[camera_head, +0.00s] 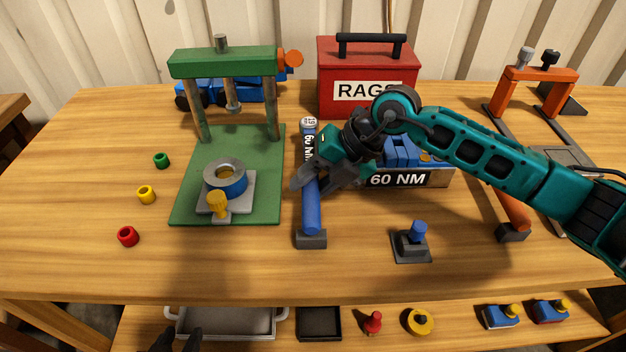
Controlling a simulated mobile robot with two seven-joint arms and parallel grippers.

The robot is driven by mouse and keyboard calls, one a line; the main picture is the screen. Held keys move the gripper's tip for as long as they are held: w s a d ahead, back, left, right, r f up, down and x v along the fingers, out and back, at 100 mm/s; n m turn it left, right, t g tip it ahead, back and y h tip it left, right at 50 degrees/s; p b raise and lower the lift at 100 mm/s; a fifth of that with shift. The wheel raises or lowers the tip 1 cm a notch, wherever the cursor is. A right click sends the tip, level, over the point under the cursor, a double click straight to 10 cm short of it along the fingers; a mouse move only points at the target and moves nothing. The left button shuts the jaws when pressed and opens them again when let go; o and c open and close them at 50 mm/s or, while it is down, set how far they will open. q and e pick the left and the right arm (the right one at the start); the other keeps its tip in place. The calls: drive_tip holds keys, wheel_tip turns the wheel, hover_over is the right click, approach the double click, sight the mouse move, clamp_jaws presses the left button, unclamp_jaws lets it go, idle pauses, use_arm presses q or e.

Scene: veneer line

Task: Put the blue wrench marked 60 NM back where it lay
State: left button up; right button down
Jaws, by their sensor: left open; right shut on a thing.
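The blue wrench (312,212) marked 60 NM lies lengthwise on the table, right of the green press. Its printed shaft and round head point to the back, and its handle end is at a small dark block (311,240). I cannot tell whether it rests fully on that block. My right gripper (311,182) is shut on the wrench near the top of the blue handle and hides part of it. A bin labelled 60 NM (440,178) with blue parts stands right of the gripper, partly hidden by my arm. My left gripper (178,336) shows only as dark open fingertips at the bottom left.
The green press (178,205) holds a ring part. A red RAGS box (335,105) stands behind. An orange-handled tool (514,212) lies at right, and a dark fixture with a blue knob (411,248) stands in front. A lower shelf (455,335) carries trays and small parts.

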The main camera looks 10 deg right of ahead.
drive_tip(key=shift+f+b, duration=0.3)
drive_tip(key=shift+f, duration=0.2)
idle(0.3)
drive_tip(key=c, duration=0.9)
unclamp_jaws()
drive_tip(key=shift+o, duration=1.2)
drive_tip(key=shift+f, duration=0.1)
wheel_tip(320, 180, up, 6)
drive_tip(key=p, duration=0.4)
drive_tip(key=shift+f+p, duration=0.15)
drive_tip(key=shift+p, duration=0.15)
drive_tip(key=shift+r, duration=1.25)
